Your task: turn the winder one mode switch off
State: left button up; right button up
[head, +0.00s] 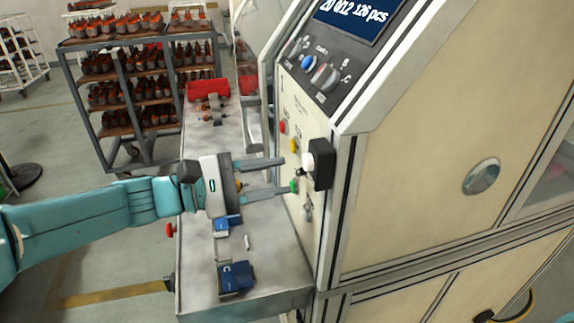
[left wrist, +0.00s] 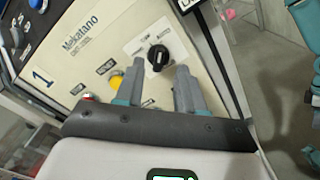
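The winder's mode switch is a black rotary knob (left wrist: 158,54) on a pale round-marked plate, on the cream panel (left wrist: 90,45) marked with a large 1. In the head view, the switch area lies beside a black box at the panel's right edge, and the knob is small and partly unclear. My left gripper (head: 289,175) is open, its two fingers pointing at the panel. In the left wrist view, the fingertips (left wrist: 160,67) lie on either side of the knob, just below it. I cannot tell whether they touch it. Which setting the knob points to is unclear. My right gripper is out of view.
The panel has a red button (head: 283,127), a yellow button (head: 293,145) and a green button (head: 295,187). The black box (head: 322,164) sticks out at its edge. A grey bench (head: 270,262) below carries blue parts (head: 236,277) and a red bin (head: 207,89).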

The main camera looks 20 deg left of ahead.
aim_at(297, 172)
pick_arm(q)
jog(key=x, duration=0.3)
jog(key=shift+w+f, duration=0.1)
jog(key=shift+w, duration=0.2)
jog(key=shift+s, duration=0.2)
jog(key=shift+w, duration=0.2)
grip_shut()
